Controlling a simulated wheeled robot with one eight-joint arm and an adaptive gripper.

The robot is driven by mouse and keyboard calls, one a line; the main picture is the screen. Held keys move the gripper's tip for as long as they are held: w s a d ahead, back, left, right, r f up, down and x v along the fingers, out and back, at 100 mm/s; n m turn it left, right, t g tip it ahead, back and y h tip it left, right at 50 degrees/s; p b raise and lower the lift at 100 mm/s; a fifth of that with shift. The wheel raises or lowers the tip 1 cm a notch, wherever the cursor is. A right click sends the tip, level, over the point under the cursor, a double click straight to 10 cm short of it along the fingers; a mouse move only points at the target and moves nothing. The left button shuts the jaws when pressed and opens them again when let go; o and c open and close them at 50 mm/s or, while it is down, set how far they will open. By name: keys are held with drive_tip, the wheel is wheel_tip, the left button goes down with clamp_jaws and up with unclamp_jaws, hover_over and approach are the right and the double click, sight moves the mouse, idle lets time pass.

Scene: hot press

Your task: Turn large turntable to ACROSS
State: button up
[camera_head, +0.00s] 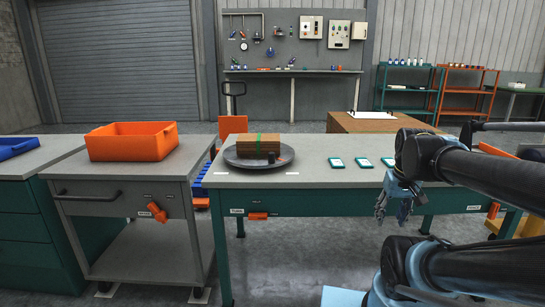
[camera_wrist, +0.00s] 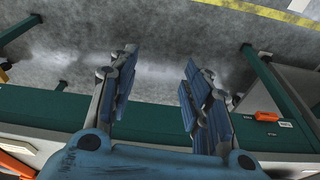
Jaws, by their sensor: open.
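The large turntable (camera_head: 232,160) is a round grey disc on the left part of the grey-topped bench. A brown block or stack (camera_head: 259,148) with a green band lies on it, and a small dark knob-like part (camera_head: 283,155) stands near its right front rim. A label and an orange handle (camera_head: 257,216) are on the bench front below it. My gripper (camera_head: 380,218) is open and empty in front of the bench, well to the right of the turntable. In the wrist view my gripper (camera_wrist: 157,92) shows two blue fingers apart, with floor and the green bench frame beyond.
Several green-and-white cards (camera_head: 364,162) lie on the bench right of the turntable. An orange bin (camera_head: 132,142) stands on the grey cart at left. Another orange handle (camera_head: 493,210) is on the bench front at right. The floor before the bench is clear.

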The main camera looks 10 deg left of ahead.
drive_tip(key=w+a+r+n, duration=0.3)
drive_tip(key=w+a+r, duration=0.3)
drive_tip(key=w+r, duration=0.2)
wheel_tip(320, 180, up, 13)
drive_tip(key=n+y, duration=0.4)
drive_tip(key=n, duration=0.3)
hover_over(272, 154)
drive_tip(key=s+d, duration=0.2)
drive_tip(key=d, duration=0.3)
drive_tip(key=shift+h, duration=0.3)
drive_tip(key=x, duration=1.7)
drive_tip(key=shift+s+f, duration=0.1)
drive_tip(key=shift+c, duration=0.5)
clamp_jaws()
